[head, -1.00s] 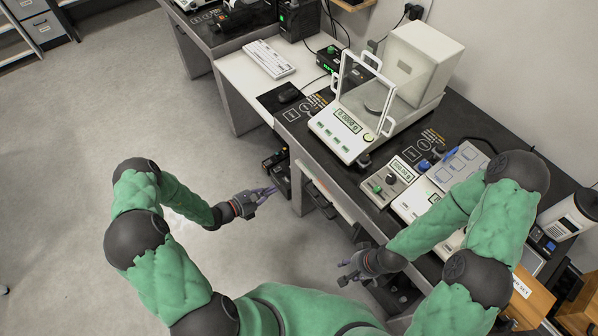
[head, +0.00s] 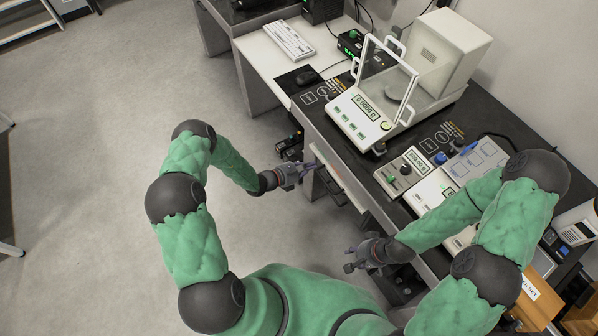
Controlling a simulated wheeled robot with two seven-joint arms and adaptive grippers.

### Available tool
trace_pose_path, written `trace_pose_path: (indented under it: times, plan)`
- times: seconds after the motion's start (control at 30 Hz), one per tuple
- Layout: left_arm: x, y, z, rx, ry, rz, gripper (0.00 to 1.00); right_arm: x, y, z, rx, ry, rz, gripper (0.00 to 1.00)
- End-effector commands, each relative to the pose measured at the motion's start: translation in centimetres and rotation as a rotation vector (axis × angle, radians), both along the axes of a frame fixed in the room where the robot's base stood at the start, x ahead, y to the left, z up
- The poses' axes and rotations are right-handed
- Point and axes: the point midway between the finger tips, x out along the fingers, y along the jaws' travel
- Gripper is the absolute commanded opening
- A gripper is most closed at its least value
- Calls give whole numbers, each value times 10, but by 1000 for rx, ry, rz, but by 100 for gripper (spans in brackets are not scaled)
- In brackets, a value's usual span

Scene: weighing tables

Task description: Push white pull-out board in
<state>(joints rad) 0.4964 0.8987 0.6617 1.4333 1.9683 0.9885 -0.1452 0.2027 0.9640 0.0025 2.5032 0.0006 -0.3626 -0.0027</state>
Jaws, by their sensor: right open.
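The white pull-out board (head: 346,185) shows as a narrow pale strip along the front side of the dark weighing table, below its top. How far it sticks out is hard to tell from above. My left gripper (head: 311,170) is beside the board's left part, with its fingertips close to the board's outer edge; whether they touch is unclear. Its fingers are too small to read as open or shut. My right gripper (head: 350,259) is open and empty, in front of the table, below and right of the board's near end.
The dark table (head: 325,122) carries a balance (head: 362,118) with a glass shield, a small scale (head: 405,172) and other devices. A white desk with a keyboard (head: 289,40) stands beyond it. Dark equipment (head: 290,146) sits low near the table's left end.

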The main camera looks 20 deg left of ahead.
Motion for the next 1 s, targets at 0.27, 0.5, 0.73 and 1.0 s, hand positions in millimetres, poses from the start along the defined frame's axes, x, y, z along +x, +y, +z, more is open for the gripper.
trace_pose_path:
  times: [0.27, 0.5, 0.73, 1.0]
  plan:
    - [17, -15, 0, 1, 0, 0, 0, 0, 0, -5, 0, 0, 0, 42]
    - [18, -15, 0, 1, 1, 0, 0, 0, 0, -5, 0, 0, 0, 42]
    - [23, -21, 0, 1, -1, -3, 0, 0, 0, -7, 0, 0, 0, 42]
    - [36, -32, 0, 0, 1, -1, 0, 0, 0, -11, 0, 0, 0, 42]
